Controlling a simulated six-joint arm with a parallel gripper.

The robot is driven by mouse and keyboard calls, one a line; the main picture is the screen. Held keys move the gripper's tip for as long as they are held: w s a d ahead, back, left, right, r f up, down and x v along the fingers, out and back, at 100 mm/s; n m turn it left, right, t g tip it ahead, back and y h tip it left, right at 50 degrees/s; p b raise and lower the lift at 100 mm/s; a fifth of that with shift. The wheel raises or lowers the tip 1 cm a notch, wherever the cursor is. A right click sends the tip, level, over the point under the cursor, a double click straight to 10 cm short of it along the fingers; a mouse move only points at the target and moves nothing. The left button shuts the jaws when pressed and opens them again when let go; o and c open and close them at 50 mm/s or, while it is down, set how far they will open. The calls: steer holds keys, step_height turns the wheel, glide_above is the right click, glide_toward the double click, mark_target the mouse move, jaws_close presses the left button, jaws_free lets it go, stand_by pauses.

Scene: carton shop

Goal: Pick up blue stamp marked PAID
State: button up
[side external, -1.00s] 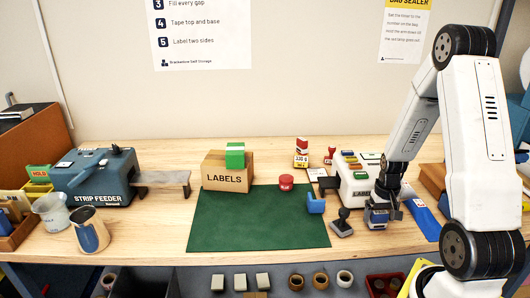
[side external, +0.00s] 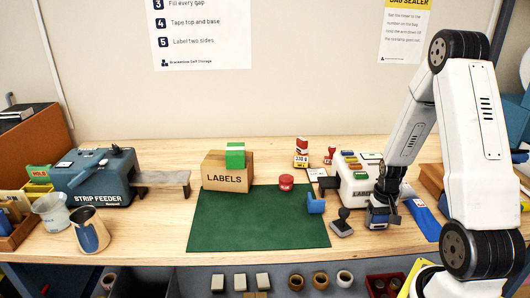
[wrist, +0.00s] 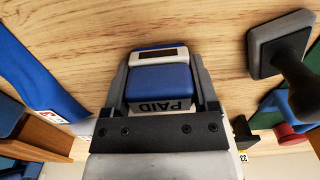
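The blue stamp marked PAID (wrist: 160,80) sits between the two fingers of my gripper (wrist: 160,70) in the wrist view, its lettering facing the wrist. The fingers lie along both its sides, very close to it. Whether they press on it or leave a thin gap cannot be told. In the side view my gripper (side external: 382,215) is low at the tabletop, right of a dark stamp (side external: 342,222), and mostly hides the blue stamp.
The dark stamp also stands at upper right in the wrist view (wrist: 280,45). A blue flat strip (side external: 424,218) lies right of my gripper. The green mat (side external: 250,222) to the left has clear room.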

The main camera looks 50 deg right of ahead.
steer(key=shift+c, duration=0.7)
steer(key=shift+r, duration=0.15)
steer(key=shift+r, duration=4.9)
